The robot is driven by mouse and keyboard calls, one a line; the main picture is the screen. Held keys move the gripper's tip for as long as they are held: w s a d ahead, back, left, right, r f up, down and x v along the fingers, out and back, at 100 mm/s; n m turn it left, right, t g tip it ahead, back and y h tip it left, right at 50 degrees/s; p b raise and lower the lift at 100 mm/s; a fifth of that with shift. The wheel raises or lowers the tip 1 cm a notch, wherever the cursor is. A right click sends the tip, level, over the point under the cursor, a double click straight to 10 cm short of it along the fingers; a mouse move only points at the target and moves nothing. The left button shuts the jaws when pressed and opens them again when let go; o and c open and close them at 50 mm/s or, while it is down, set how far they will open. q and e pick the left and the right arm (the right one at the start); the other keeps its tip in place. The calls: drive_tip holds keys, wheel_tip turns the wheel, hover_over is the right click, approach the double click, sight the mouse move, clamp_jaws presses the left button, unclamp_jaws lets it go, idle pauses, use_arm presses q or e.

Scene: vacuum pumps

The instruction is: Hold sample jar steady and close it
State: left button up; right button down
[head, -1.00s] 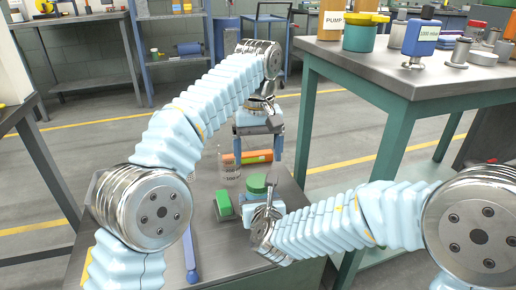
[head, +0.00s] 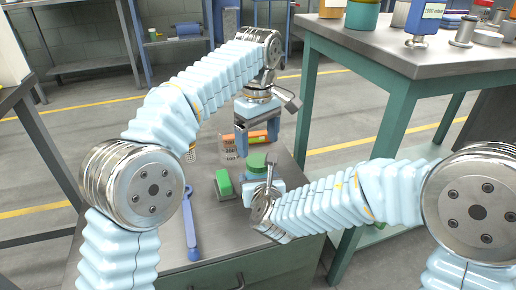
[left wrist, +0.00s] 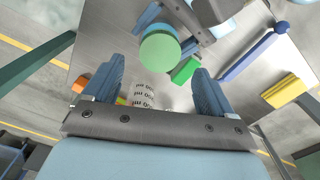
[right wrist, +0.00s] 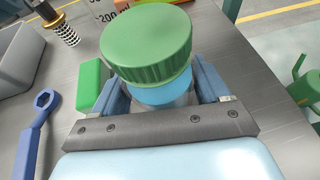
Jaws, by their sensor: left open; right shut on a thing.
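The sample jar shows a round, ridged green lid (right wrist: 148,42) on top and a blue part (right wrist: 165,92) below it in the right wrist view. I cannot tell whether the lid is fully closed. My right gripper (right wrist: 160,84) is shut on the jar below the lid; its fingers hide much of the body. In the head view the lid (head: 257,160) stands above the right gripper (head: 266,185). My left gripper (head: 257,133) is open and empty, above and behind the lid. In the left wrist view the lid (left wrist: 160,52) shows beyond the open left fingers (left wrist: 155,78).
A green block (head: 222,183) lies left of the jar, and a blue wrench (head: 191,225) lies further left. A clear marked beaker (head: 228,148) and an orange item (head: 262,136) are behind. A grey bin (right wrist: 20,55) shows in the right wrist view. A green workbench (head: 430,62) stands right.

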sight(258, 160)
use_arm(q)
drive_tip(key=shift+f, duration=2.65)
drive_tip(key=shift+c, duration=0.4)
drive_tip(key=c, duration=1.1)
drive_tip(key=shift+o, duration=0.2)
drive_tip(key=m, duration=2.1)
drive_tip(key=o, duration=1.2)
drive_tip(key=shift+c, duration=0.2)
